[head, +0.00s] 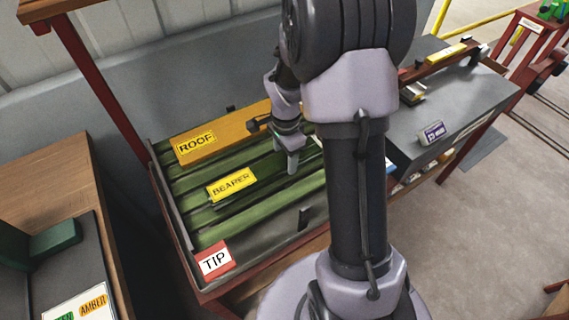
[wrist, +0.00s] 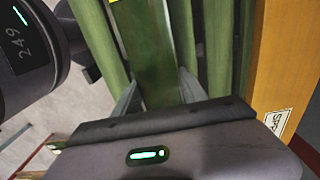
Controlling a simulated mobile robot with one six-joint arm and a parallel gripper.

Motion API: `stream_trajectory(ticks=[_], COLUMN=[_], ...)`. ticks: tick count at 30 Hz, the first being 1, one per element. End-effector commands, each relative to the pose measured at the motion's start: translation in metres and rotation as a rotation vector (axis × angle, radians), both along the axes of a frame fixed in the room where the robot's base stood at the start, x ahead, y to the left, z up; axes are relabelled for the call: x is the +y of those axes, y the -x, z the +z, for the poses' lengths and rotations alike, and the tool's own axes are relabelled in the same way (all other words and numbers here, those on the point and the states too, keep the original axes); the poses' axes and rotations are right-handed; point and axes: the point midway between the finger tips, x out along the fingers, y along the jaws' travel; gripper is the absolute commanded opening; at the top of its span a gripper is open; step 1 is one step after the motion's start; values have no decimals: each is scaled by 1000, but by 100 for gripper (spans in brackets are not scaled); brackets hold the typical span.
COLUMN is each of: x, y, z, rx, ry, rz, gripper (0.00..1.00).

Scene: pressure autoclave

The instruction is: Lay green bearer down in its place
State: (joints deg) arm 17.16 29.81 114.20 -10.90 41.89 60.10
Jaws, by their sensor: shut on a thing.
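The green bearer (head: 232,186) is a long green bar with a yellow BEARER label, lying lengthwise over the grey tray (head: 284,245) among other green bars. My gripper (head: 290,163) is shut on it toward its right part. In the wrist view the green bearer (wrist: 150,50) runs between the two fingers (wrist: 160,95), with other green bars on both sides. I cannot tell whether its underside touches the tray or is just above it. Its right end is hidden behind my arm in the head view.
An orange bar labelled ROOF (head: 196,145) lies along the tray's back side. A red TIP tag (head: 215,261) is at the tray's front left corner. A wooden table (head: 55,180) stands at left, a grey bench (head: 450,110) at right. A red post (head: 98,85) rises behind the tray's left.

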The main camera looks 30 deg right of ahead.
Motion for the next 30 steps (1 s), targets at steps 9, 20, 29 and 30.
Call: stream_trajectory(ticks=[9,20,29,30], x=[0,0,0,0], y=[-1,0,-1,-2], z=[-7,-8,31,44], rx=[-3,-1,-5,-6], ry=[1,0,1,1], rz=[0,0,-1,-1], gripper=[0,72,72,72])
